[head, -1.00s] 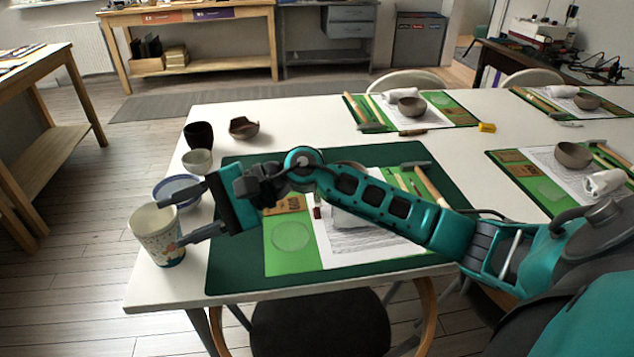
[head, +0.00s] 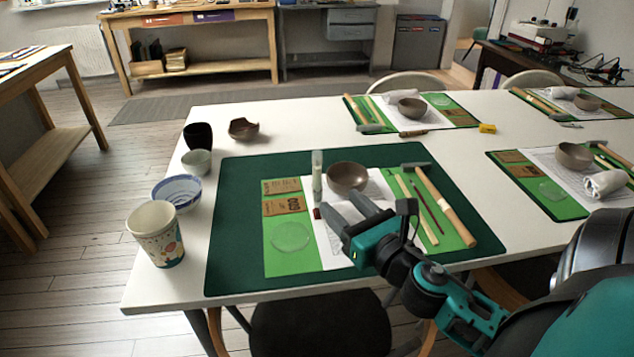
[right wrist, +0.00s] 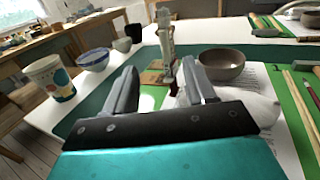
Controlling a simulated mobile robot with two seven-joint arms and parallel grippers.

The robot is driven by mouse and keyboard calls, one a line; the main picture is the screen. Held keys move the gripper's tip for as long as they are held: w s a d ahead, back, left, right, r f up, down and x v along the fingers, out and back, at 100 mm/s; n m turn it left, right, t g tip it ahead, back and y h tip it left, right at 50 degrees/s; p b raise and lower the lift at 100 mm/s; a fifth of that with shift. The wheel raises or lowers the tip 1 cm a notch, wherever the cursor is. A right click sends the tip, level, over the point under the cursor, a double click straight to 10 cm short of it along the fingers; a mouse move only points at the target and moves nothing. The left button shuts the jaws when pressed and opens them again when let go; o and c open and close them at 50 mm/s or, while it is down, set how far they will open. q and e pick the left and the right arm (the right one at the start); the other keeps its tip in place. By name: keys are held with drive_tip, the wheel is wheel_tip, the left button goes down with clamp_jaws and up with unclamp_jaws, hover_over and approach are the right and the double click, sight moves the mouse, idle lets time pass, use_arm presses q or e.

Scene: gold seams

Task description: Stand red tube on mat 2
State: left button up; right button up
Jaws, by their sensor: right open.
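A small dark red piece (head: 317,213), perhaps part of the red tube, shows on the near work mat (head: 292,262), just left of my right gripper (head: 346,207). In the right wrist view the dark red piece (right wrist: 173,89) shows between the open fingers (right wrist: 160,72), apart from them. My right gripper is open and empty above the mat's white sheet. A pale tube with a greenish top (head: 317,175) stands upright behind the red piece. I cannot read which mat is number 2. My left gripper is out of view.
A grey-brown bowl (head: 347,177) stands close behind the gripper. Wooden tools (head: 440,205) lie to its right. A paper cup (head: 155,233), a blue-white bowl (head: 177,191) and darker cups line the left table edge. Other mats lie farther back and right.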

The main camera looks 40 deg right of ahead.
sight(321, 179)
drive_tip(key=w, duration=0.3)
drive_tip(key=w+d, duration=0.1)
drive_tip(key=w, duration=0.3)
drive_tip(key=shift+w+d+f, duration=0.1)
drive_tip(key=shift+w+d, duration=0.05)
drive_tip(key=shift+d, duration=0.05)
drive_tip(key=shift+w+d+f, duration=0.1)
drive_tip(key=shift+w+d, duration=0.1)
drive_tip(key=shift+w, duration=0.65)
drive_tip(key=shift+w+d+r, duration=0.1)
drive_tip(key=shift+w+d, duration=0.15)
drive_tip(key=shift+w, duration=0.6)
drive_tip(key=shift+w+d+f, duration=0.1)
drive_tip(key=shift+w+d, duration=0.1)
drive_tip(key=shift+w, duration=0.65)
drive_tip(key=shift+c, duration=0.5)
drive_tip(key=c, duration=0.9)
clamp_jaws()
